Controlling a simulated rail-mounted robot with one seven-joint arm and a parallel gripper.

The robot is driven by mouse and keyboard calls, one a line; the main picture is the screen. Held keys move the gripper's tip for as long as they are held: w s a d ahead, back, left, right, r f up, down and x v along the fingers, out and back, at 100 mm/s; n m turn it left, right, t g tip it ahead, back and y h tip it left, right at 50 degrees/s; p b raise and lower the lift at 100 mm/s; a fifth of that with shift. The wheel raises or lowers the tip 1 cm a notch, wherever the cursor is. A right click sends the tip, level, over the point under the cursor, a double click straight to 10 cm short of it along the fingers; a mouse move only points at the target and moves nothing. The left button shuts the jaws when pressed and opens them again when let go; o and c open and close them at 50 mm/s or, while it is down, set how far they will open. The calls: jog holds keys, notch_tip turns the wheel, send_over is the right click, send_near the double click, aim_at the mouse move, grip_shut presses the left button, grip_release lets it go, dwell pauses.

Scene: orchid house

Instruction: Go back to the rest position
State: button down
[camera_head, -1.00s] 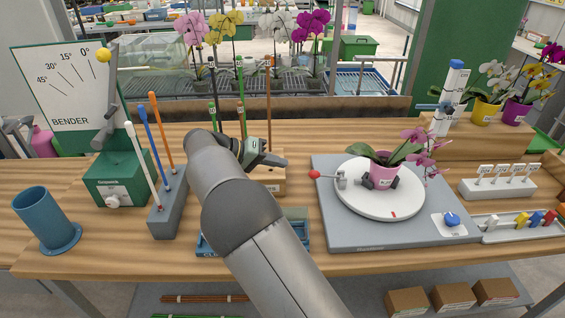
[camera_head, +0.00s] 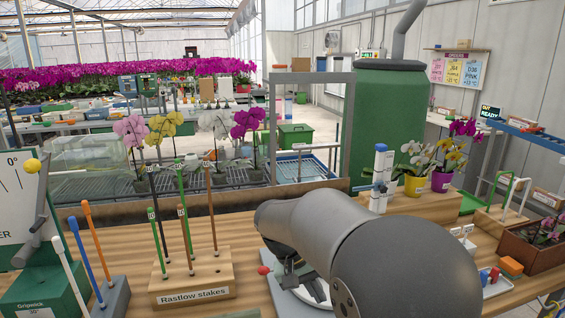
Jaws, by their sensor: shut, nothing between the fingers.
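My arm comes in from the lower right and covers much of the workbench. My gripper (camera_head: 292,276) shows only in part, as dark pieces below the arm's far end, over the left side of the grey turntable station. It is shut and holds nothing that I can see. The white turntable disc (camera_head: 316,291) shows only as a sliver, and the red knob (camera_head: 263,270) is just left of the gripper. The pink-potted orchid on the turntable is hidden behind my arm.
The wooden block of Rastlow stakes (camera_head: 192,288) stands left of the gripper, with tall stakes upright. The green Gripwick box (camera_head: 45,292) and the rack with coloured rods (camera_head: 112,297) are farther left. Yellow (camera_head: 414,185) and purple (camera_head: 441,181) orchid pots stand behind right.

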jog(key=s+d+f+y, duration=0.1)
jog(key=s+d+y, duration=0.1)
jog(key=s, duration=0.9)
jog(key=s+d+f+y, duration=0.2)
jog(key=s+d+y, duration=0.1)
jog(key=s, duration=0.8)
jog(key=shift+d+f+t+y, duration=0.3)
jog(key=shift+d, duration=0.55)
jog(key=shift+a, duration=0.1)
